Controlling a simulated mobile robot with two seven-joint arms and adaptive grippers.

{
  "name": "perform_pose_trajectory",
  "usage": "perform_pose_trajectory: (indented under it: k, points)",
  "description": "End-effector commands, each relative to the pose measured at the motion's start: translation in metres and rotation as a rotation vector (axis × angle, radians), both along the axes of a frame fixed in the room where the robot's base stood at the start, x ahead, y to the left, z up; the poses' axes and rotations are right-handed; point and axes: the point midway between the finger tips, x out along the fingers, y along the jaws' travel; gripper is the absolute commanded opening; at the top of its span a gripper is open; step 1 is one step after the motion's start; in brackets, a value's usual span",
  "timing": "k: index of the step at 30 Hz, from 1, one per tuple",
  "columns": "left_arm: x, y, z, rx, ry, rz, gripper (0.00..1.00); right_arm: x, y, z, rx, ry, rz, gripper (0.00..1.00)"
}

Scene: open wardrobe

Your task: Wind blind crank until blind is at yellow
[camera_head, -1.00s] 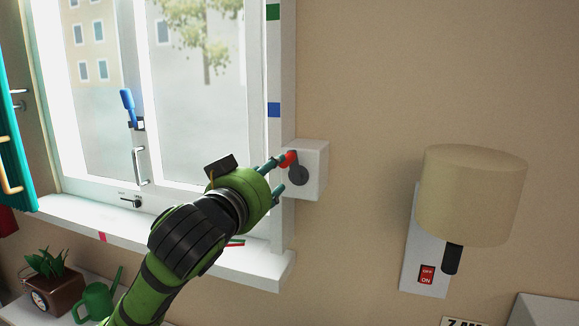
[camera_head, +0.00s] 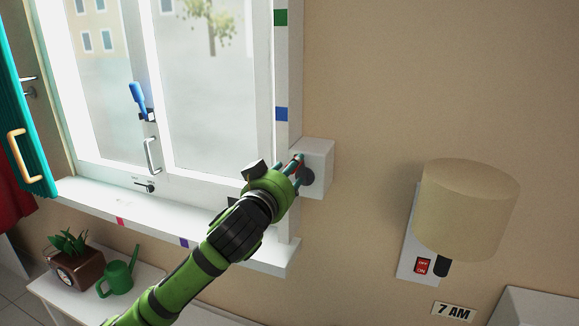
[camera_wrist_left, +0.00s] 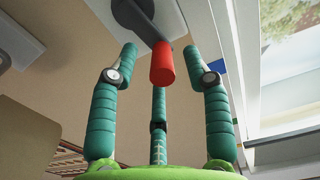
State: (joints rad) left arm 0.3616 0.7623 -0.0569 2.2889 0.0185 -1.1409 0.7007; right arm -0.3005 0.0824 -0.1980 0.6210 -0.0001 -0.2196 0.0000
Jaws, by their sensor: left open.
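The blind crank is a white box (camera_head: 319,160) on the wall right of the window, with a dark grey arm (camera_head: 307,177) and a red handle (camera_wrist_left: 162,63). My left gripper (camera_head: 298,168) is at the crank with its fingers open. In the left wrist view, the teal fingers of my left gripper (camera_wrist_left: 161,75) stand apart around the red handle, with gaps at both sides. In the head view the fingers hide most of the handle. Green (camera_head: 281,17) and blue (camera_head: 282,114) marks sit on the window frame. I see no yellow mark or blind. My right gripper is not in view.
A lamp (camera_head: 466,210) with a red switch (camera_head: 423,265) is on the wall to the right. The window sill (camera_head: 215,232) lies below my left arm.

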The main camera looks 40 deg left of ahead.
Motion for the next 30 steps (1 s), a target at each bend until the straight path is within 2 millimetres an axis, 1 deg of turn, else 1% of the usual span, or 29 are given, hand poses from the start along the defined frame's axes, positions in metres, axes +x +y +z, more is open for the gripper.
perform_pose_trajectory:
  k: [7,8,9,10,11,17,24,30]
  points:
    - [0.001,0.000,0.000,0.000,0.000,0.000,0.49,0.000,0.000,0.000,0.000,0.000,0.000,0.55]
    - [0.001,0.000,0.000,0.000,0.000,0.000,0.37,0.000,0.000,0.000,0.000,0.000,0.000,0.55]
    - [0.001,0.000,0.000,0.000,0.000,0.000,0.21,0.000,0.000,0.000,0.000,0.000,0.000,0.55]
    - [0.001,0.000,0.000,0.000,0.000,0.000,0.09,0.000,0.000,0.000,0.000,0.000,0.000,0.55]
    - [0.001,0.000,0.000,0.000,0.000,0.000,0.00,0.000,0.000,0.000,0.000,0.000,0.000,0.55]
    - [0.001,0.000,-0.001,0.002,0.004,0.000,0.00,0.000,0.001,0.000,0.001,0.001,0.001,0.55]
    - [0.003,-0.007,0.001,0.141,0.041,-0.001,0.00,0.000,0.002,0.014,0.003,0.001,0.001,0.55]
    - [0.003,-0.009,-0.002,0.172,0.049,-0.001,0.00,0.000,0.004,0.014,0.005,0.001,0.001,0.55]
